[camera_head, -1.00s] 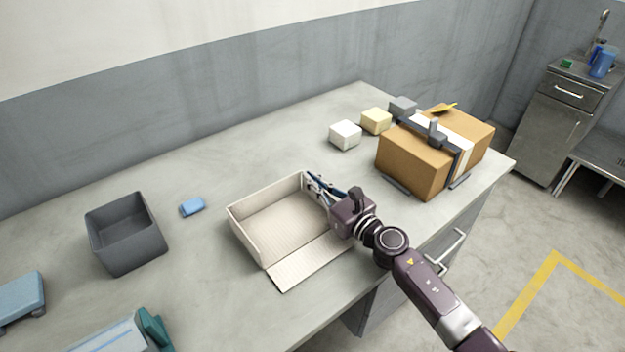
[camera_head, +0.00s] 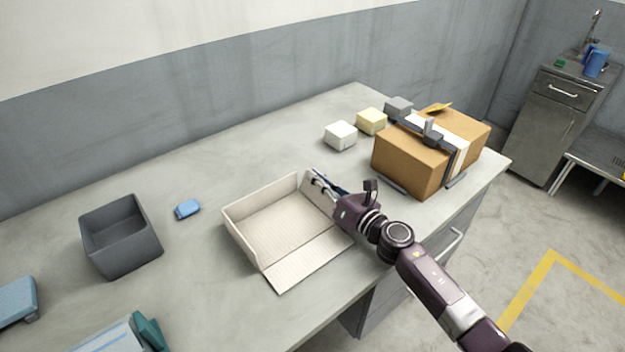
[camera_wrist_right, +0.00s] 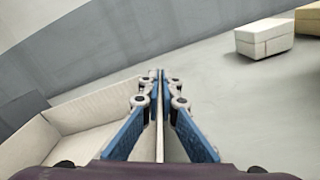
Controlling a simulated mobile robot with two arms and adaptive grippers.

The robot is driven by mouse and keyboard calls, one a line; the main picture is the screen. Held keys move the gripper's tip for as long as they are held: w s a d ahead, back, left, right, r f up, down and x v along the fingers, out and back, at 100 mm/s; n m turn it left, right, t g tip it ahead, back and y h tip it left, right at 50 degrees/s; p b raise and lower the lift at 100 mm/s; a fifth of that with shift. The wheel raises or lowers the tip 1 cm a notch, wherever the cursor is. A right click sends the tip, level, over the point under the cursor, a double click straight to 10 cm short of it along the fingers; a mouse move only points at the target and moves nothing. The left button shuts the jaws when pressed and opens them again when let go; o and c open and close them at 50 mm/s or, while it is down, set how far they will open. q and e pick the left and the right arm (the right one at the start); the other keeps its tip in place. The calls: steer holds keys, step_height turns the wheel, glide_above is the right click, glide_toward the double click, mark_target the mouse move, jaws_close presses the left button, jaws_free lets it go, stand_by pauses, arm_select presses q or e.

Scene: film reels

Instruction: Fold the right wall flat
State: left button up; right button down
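The cream cardboard box (camera_head: 285,225) lies open on the table in the head view. Its left and back walls stand up, and its front wall (camera_head: 308,262) lies flat on the table. The right wall (camera_head: 318,197) leans outward to the right, still clear of the table. My right gripper (camera_head: 315,178) is at this wall's top edge near the back corner, partly hiding it. In the right wrist view my right gripper (camera_wrist_right: 158,78) has its blue fingers on either side of the thin wall (camera_wrist_right: 159,142), shut on it. My left gripper is out of view.
A taped brown carton (camera_head: 410,160) stands to the right, with white (camera_head: 341,136) and yellow (camera_head: 371,121) blocks behind. A grey bin (camera_head: 120,240) and a blue block (camera_head: 187,208) are on the left.

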steer(key=shift+w+d+f+m, duration=0.15)
steer(key=shift+w+d+m, duration=0.1)
steer(key=shift+m, duration=0.35)
steer(key=shift+w+d+f+m, duration=0.15)
steer(key=shift+d+m, duration=0.1)
steer(key=shift+m, duration=0.35)
steer(key=c, duration=2.2)
jaws_free()
steer(key=shift+s, duration=0.15)
steer(key=v, duration=1.2)
